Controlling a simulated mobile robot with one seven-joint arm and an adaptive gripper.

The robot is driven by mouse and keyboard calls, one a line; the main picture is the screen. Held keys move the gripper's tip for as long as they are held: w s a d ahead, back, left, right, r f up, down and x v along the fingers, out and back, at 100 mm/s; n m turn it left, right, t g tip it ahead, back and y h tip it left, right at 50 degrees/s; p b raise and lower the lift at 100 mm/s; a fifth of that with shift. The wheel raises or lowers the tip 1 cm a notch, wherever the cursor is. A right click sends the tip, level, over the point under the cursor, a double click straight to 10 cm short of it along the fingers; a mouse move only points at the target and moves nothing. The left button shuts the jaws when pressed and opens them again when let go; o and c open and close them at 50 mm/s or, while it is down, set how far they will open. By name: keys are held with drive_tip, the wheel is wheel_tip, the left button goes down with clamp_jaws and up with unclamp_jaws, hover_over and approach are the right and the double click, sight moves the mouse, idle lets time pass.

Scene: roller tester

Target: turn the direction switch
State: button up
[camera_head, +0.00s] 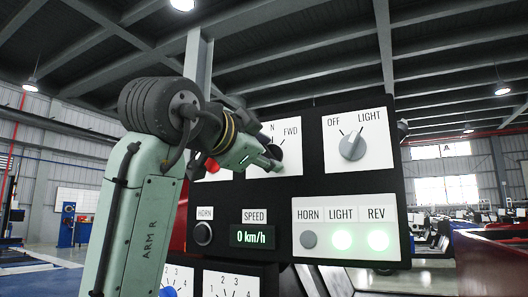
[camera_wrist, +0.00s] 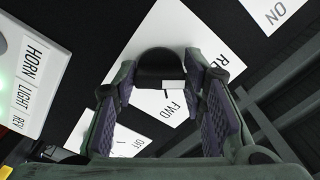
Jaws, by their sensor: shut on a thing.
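The direction switch is a dark knob on a white plate (camera_head: 291,138) marked N and FWD in the head view. My gripper (camera_head: 268,161) is at this knob and hides much of it and the left part of its plate. In the wrist view, the dark knob (camera_wrist: 158,66) sits between the two purple-padded fingers of my gripper (camera_wrist: 165,78), which is shut on it. FWD and part of REV show on the plate there. A small white patch shows on the knob's edge, towards the FWD side. The REV lamp (camera_head: 378,240) is lit green.
Right of the direction switch is the light switch (camera_head: 352,146), its pointer towards LIGHT. Below it, the LIGHT lamp (camera_head: 341,240) is lit and the HORN lamp (camera_head: 309,240) is grey. The horn button (camera_head: 204,233) and speed display (camera_head: 253,236), reading 0 km/h, are lower left.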

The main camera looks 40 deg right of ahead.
drive_tip(key=shift+r+m+p, duration=0.1)
drive_tip(key=shift+m+p, duration=3)
drive_tip(key=shift+m, duration=0.5)
drive_tip(key=o, duration=1.2)
drive_tip(key=shift+c, duration=0.2)
drive_tip(key=v, duration=1.2)
